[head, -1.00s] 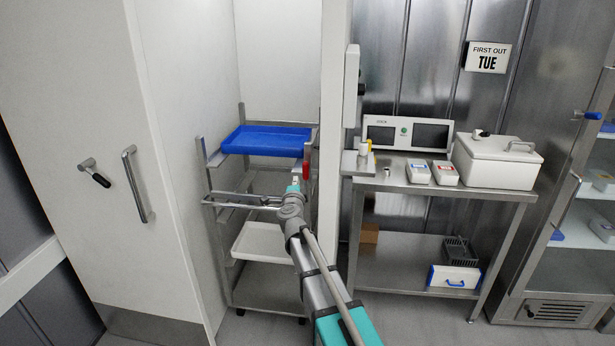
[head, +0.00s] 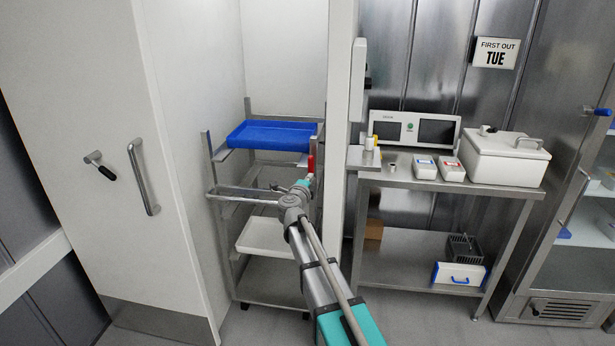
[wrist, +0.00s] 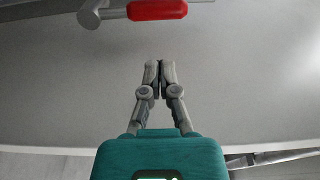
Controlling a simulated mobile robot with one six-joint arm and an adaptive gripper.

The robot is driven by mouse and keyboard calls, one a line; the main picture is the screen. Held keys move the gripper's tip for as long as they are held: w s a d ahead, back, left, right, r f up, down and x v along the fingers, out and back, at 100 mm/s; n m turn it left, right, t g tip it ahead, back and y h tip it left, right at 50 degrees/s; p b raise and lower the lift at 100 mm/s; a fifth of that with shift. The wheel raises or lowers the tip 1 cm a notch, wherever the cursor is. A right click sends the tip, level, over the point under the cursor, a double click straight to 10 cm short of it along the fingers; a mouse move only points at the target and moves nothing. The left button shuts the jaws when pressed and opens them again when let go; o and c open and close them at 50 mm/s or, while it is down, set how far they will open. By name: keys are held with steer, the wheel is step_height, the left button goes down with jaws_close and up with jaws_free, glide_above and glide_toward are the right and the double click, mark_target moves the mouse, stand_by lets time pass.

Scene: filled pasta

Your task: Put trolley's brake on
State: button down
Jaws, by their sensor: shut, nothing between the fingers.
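The trolley (head: 207,170) is a metal rack standing in the white alcove. It holds a blue tray (head: 270,136) on top and a white tray (head: 262,240) lower down. A red grip (head: 311,164), apparently the brake lever's, shows at the trolley's right front post. In the wrist view the red grip (wrist: 157,9) lies sideways on a grey metal bar at the top edge. My gripper (wrist: 159,66) is shut and empty, with its fingertips pointing toward the red grip and apart from it in the picture. In the head view my gripper (head: 307,181) is small, just below the grip.
A white wall panel (head: 338,130) stands close on the right of the trolley. Beyond it is a steel table (head: 430,184) with boxes and a display unit. A white door (head: 115,220) with a handle stands at left. Grey floor is open in front.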

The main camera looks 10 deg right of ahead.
mark_target(312, 171)
steer(key=x, duration=0.9)
steer(key=shift+w, duration=0.1)
